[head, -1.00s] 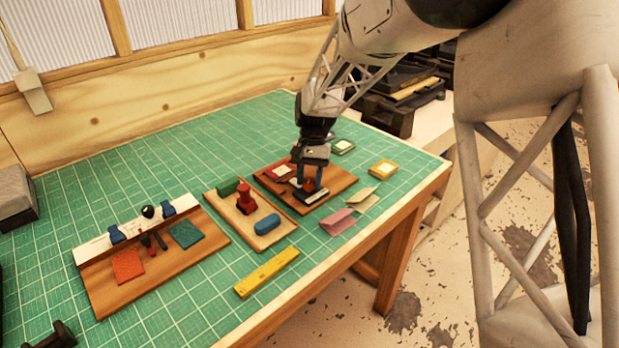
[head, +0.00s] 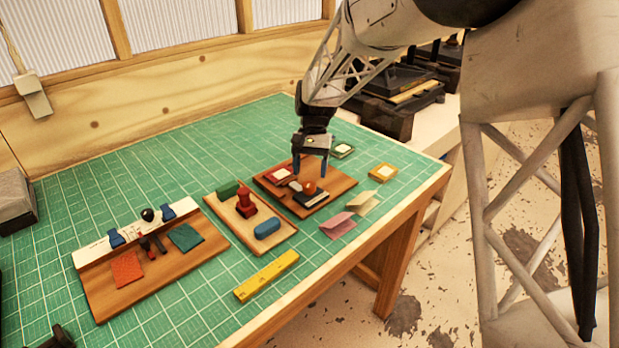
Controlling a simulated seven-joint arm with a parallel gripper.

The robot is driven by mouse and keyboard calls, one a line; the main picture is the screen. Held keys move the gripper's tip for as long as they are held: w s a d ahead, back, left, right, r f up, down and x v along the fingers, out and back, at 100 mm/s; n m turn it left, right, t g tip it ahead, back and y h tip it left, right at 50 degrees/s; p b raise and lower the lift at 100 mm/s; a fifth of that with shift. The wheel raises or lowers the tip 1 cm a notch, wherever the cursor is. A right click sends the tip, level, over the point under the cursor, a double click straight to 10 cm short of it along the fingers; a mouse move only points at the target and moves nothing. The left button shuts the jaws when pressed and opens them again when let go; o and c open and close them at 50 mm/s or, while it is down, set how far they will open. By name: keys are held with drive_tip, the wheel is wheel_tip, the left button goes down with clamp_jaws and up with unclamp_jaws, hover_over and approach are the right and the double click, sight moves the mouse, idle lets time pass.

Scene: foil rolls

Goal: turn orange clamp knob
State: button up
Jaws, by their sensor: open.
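The orange clamp knob (head: 309,187) sits on the right wooden board (head: 335,186), beside a black block with a pale edge (head: 313,199). The fingertips appear a little above or around the knob's top; I cannot tell the exact gap from this angle. The knob's turn angle is too small to make out.
A middle tray holds a red stamp-like piece (head: 246,201) and a blue block (head: 267,227). Folded cards (head: 338,225) lie to the right. A yellow bar (head: 267,276) lies in front.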

drive_tip(key=shift+v, duration=2.1)
drive_tip(key=s+d+r+t, duration=0.2)
drive_tip(key=s+d+r, duration=0.3)
drive_tip(key=s, duration=0.4)
drive_tip(key=s+d+r+t, duration=0.1)
drive_tip(key=s+d+r, duration=0.3)
drive_tip(key=s+d, duration=0.45)
drive_tip(key=s+d+f+t, duration=0.1)
drive_tip(key=s+d+t, duration=0.1)
drive_tip(key=s, duration=0.8)
drive_tip(key=s+d+f+n+t, duration=0.1)
drive_tip(key=s+d, duration=0.4)
drive_tip(key=s, duration=0.6)
drive_tip(key=shift+f+t+h, duration=0.4)
drive_tip(key=shift+t, duration=0.1)
